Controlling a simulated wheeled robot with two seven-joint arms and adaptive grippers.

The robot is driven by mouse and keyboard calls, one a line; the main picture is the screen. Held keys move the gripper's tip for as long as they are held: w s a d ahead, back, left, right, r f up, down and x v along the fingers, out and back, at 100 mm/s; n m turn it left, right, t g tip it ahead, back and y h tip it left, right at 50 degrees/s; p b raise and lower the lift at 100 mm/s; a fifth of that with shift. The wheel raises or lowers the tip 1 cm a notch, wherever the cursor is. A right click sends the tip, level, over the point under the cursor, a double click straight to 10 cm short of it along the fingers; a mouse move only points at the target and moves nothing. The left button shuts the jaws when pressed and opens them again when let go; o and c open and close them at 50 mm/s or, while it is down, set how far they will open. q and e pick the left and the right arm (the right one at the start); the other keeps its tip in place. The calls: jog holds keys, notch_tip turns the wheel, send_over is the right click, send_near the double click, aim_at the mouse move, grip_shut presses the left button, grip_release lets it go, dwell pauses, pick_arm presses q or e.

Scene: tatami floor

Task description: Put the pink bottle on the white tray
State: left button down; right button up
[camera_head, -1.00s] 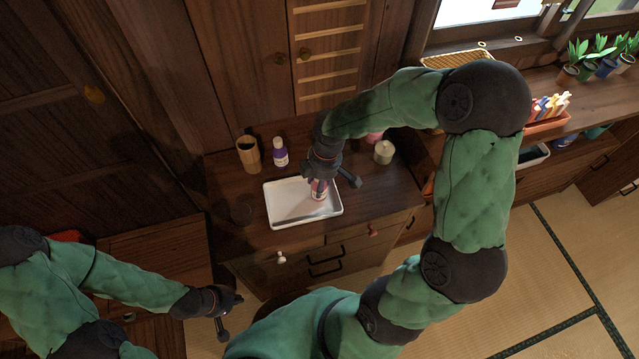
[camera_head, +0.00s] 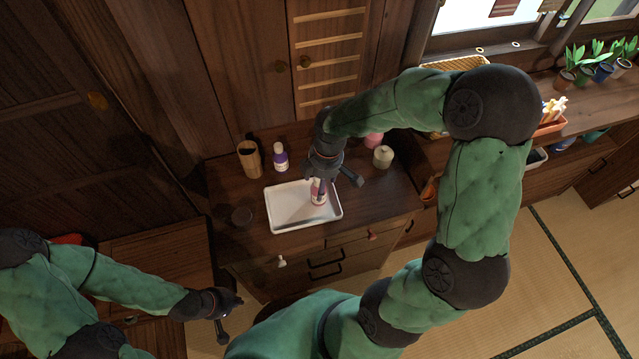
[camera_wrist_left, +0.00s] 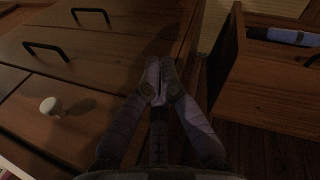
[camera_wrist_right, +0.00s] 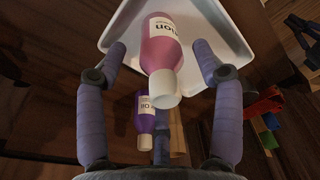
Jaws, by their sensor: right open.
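The pink bottle (camera_head: 318,194), with a white cap and white label, stands on the white tray (camera_head: 288,212), toward its right side. It also shows in the right wrist view (camera_wrist_right: 162,52). My right gripper (camera_wrist_right: 160,50) is open above the tray, its fingers on either side of the bottle with gaps between. In the head view, the right gripper (camera_head: 326,175) partly hides the bottle's top. My left gripper (camera_head: 222,325) is low at the left, away from the tray; its fingertips (camera_wrist_left: 161,75) are together and empty in the left wrist view.
A purple bottle (camera_head: 281,158) and a wooden cup (camera_head: 248,160) stand behind the tray. A cream jar (camera_head: 383,156) and a pink object (camera_head: 373,140) are to the right. A dark round item (camera_head: 242,215) lies left of the tray on the cabinet top.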

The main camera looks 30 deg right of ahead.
notch_tip(320, 180, up, 9)
jog(key=p, duration=0.3)
jog(key=shift+s+d, duration=0.3)
jog(key=shift+d, duration=0.1)
